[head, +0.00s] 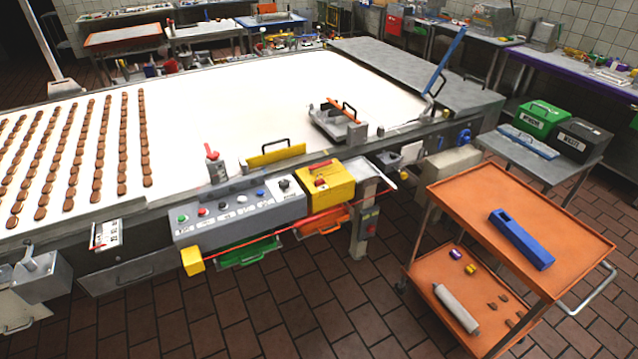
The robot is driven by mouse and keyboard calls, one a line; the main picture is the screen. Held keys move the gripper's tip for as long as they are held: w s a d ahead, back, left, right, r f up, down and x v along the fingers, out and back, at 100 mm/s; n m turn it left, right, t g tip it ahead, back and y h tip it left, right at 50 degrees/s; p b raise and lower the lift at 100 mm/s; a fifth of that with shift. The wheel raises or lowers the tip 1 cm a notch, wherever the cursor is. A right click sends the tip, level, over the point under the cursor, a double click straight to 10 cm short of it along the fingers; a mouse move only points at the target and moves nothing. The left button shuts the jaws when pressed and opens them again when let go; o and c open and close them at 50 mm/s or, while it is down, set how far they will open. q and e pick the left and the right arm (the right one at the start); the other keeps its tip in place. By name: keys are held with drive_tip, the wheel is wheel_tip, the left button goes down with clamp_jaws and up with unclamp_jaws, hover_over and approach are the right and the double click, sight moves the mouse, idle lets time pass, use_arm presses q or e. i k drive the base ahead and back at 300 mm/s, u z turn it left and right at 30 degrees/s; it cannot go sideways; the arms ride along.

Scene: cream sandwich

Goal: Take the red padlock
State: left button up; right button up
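I cannot make out a red padlock for certain in the head view. A small red-topped piece (211,152) stands on a grey block at the near edge of the white conveyor belt. A red part (320,183) sits on the front of a yellow control box (338,178). Two small yellow-and-purple items (456,253) lie on the lower shelf of the orange cart, too small to identify. Neither of my grippers is in view.
The white conveyor (270,100) carries rows of brown biscuits (100,150) at left. An orange cart (480,200) with a blue block (521,239) stands at right. Green (540,118) and black (580,140) cases sit on a grey table. Brown tiled floor (330,300) is open in front.

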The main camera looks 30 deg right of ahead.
sight(320, 181)
drive_tip(key=z, duration=0.35)
drive_tip(key=i, duration=0.45)
drive_tip(key=z, duration=1)
drive_tip(key=i, duration=0.85)
drive_tip(key=z, duration=0.3)
